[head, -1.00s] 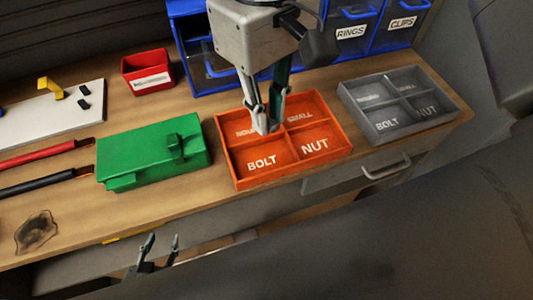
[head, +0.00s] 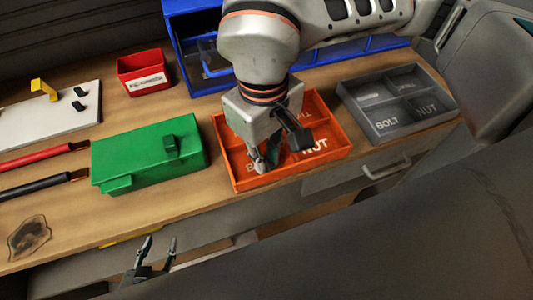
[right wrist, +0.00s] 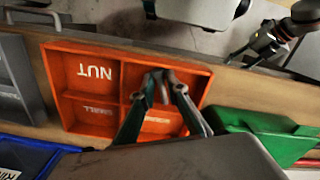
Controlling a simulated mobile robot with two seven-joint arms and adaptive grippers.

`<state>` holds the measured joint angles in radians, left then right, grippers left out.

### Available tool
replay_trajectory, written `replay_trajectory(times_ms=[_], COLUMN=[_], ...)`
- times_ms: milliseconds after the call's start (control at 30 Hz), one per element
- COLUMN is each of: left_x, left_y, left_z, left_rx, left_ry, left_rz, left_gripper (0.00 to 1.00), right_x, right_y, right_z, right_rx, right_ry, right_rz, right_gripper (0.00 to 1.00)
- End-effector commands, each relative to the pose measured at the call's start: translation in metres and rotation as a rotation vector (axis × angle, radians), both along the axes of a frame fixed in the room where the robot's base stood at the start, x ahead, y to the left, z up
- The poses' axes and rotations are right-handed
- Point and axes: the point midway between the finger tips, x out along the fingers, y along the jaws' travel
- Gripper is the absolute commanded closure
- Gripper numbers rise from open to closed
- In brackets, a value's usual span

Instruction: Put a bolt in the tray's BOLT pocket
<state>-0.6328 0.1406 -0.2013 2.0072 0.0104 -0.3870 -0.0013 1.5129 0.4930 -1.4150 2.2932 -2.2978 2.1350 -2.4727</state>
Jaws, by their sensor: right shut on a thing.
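The orange tray (head: 325,160) has four pockets and stands on the bench. Its NUT label shows, and its BOLT label is mostly covered by my gripper. My right gripper (head: 263,166) points down low over the BOLT pocket at the tray's front left. In the right wrist view, the fingertips (right wrist: 160,80) close on a small grey bolt (right wrist: 157,75), mostly hidden by the fingers. I cannot tell whether it touches the pocket floor. The orange tray shows beneath in that view (right wrist: 100,51). My left gripper (head: 156,246) is open and empty in front of the bench.
A grey tray (head: 398,138) with its own BOLT and NUT pockets stands to the right. A green box (head: 135,160) is close on the left. A red bin (head: 145,75) and blue bins (head: 190,25) stand behind. A drawer handle (head: 385,168) sticks out below.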

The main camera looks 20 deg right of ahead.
Motion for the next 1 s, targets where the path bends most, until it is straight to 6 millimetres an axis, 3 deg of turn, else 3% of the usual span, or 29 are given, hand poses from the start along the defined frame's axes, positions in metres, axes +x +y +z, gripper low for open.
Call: replay_trajectory(times_ms=[233,267,300,667,833,1000], left_x=[-0.001,-0.001,-0.001,0.002,0.002,0.002], left_y=[0.0,0.0,0.0,0.0,0.0,0.0], left_z=[-0.004,-0.004,-0.003,0.002,0.004,0.005], left_rx=[0.002,0.002,0.003,0.001,-0.001,-0.003], left_ry=[0.004,0.003,0.002,-0.005,-0.006,-0.006], left_rz=[-0.001,0.0,-0.001,0.0,0.001,0.001], left_gripper=[0.6,0.6,0.6,0.6,0.6,0.6], right_x=[0.0,0.0,0.0,0.0,0.002,0.003], right_y=[0.0,0.0,0.0,0.0,0.0,0.001], right_z=[-0.004,-0.004,-0.003,0.0,0.019,0.055], right_rx=[0.0,0.0,0.0,0.0,0.0,0.0], right_ry=[0.001,0.001,0.001,-0.001,-0.005,-0.008], right_rz=[0.001,0.001,0.001,0.0,0.001,0.0], right_gripper=[1.0,0.83,0.79,0.79,0.79,0.79])
